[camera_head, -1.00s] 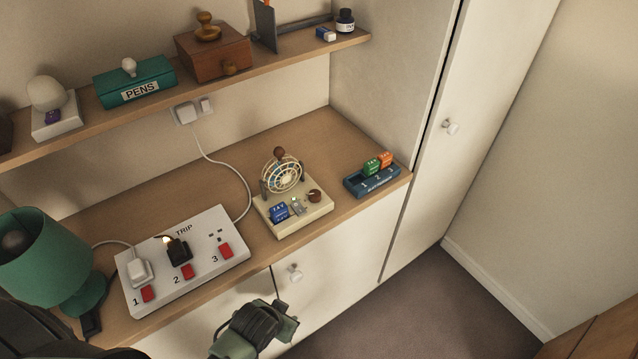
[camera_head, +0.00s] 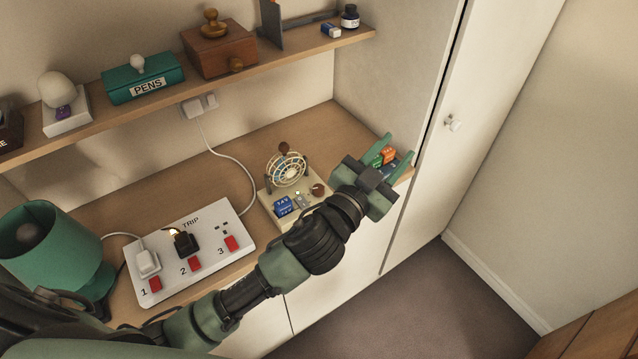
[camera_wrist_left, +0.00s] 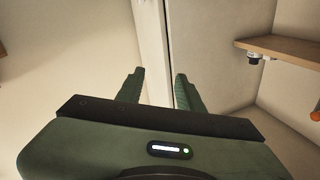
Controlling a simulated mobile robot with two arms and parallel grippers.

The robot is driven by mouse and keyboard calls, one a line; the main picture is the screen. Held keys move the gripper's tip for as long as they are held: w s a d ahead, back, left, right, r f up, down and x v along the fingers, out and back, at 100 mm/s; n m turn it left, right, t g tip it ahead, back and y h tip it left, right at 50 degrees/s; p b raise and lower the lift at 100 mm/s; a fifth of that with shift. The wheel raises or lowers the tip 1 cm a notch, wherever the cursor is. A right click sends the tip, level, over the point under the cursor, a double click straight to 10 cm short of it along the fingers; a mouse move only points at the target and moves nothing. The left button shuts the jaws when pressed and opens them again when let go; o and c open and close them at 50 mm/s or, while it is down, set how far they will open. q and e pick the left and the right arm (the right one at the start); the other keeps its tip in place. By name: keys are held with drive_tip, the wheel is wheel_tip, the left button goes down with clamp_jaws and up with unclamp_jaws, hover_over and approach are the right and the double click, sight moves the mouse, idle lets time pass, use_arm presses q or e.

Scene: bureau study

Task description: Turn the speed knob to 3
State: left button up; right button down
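A cream device (camera_head: 289,220) stands on the wooden desk, with a wire cage wheel (camera_head: 288,168), a blue lettered block (camera_head: 283,205) and a small lit lamp. A small round brown knob (camera_head: 319,189) sits at its right side; any scale around it is too small to read. My left forearm hides the device's front right corner. My right gripper is out of view.
A white power strip (camera_head: 207,265) with red switches and a green lamp (camera_head: 45,245) stand left. A shelf (camera_head: 110,112) overhangs the desk; a white cupboard (camera_head: 480,90) stands right.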

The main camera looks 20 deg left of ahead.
use_arm(q)
drive_tip(key=s+d+r+m+g+h, duration=0.2)
drive_tip(key=d+r+m+g+h, duration=0.35)
drive_tip(key=d+m+h, duration=0.65)
drive_tip(key=s+d+f+m+g, duration=0.2)
drive_tip(key=s+d+m+g, duration=0.1)
drive_tip(key=d+m+g, duration=0.25)
drive_tip(key=m+g+y, duration=0.3)
drive_tip(key=g+y, duration=0.4)
drive_tip(key=y, duration=1.2)
hover_over(319, 188)
drive_tip(key=f, duration=1.5)
drive_tip(key=shift+d+f, duration=0.2)
drive_tip(key=shift+f, duration=0.05)
drive_tip(key=shift+a+f+p, duration=0.2)
drive_tip(key=shift+f+p, duration=0.05)
drive_tip(key=shift+p, duration=0.05)
wheel_tip(319, 188, down, 6)
drive_tip(key=shift+f+p, duration=0.1)
drive_tip(key=shift+p, duration=1)
drive_tip(key=shift+f, duration=0.4)
